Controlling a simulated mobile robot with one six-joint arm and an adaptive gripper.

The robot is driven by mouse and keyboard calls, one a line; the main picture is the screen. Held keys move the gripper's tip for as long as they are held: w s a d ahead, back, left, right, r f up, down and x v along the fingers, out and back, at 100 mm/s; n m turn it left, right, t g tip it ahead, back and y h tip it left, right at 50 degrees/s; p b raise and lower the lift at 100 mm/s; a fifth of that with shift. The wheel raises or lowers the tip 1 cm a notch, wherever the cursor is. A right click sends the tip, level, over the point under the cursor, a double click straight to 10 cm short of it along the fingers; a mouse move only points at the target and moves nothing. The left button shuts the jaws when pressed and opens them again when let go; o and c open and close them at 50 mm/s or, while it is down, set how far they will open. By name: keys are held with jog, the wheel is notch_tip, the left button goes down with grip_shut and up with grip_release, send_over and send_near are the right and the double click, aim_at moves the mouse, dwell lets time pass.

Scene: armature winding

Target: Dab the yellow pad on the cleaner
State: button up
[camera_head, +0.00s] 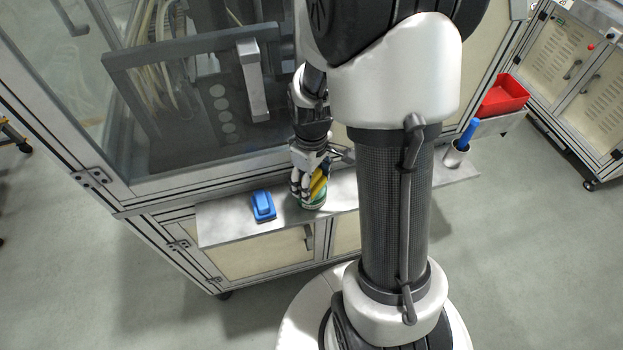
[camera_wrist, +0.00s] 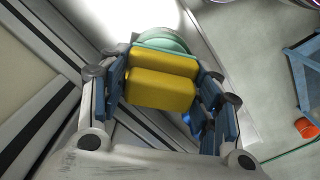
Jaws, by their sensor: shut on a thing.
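My gripper (camera_head: 311,176) is shut on the yellow pad (camera_head: 319,187), low over the metal shelf. In the wrist view the pad (camera_wrist: 160,88) sits between the two fingers and shows as two yellow blocks. A round green-and-white container, seemingly the cleaner (camera_head: 313,205), is on the shelf right under the gripper. Its pale green top (camera_wrist: 172,42) shows just beyond the pad in the wrist view. The pad and fingers hide part of it. I cannot tell whether the pad touches it.
A blue block-like tool (camera_head: 263,206) lies on the narrow shelf (camera_head: 222,222) left of the container. A cup (camera_head: 456,154) with a blue-handled item and a red bin (camera_head: 503,95) are at the right. The glazed machine cabinet rises behind the shelf.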

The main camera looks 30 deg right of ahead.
jog(key=shift+r+p, duration=2.85)
jog(key=shift+r, duration=0.65)
jog(key=shift+f, duration=0.1)
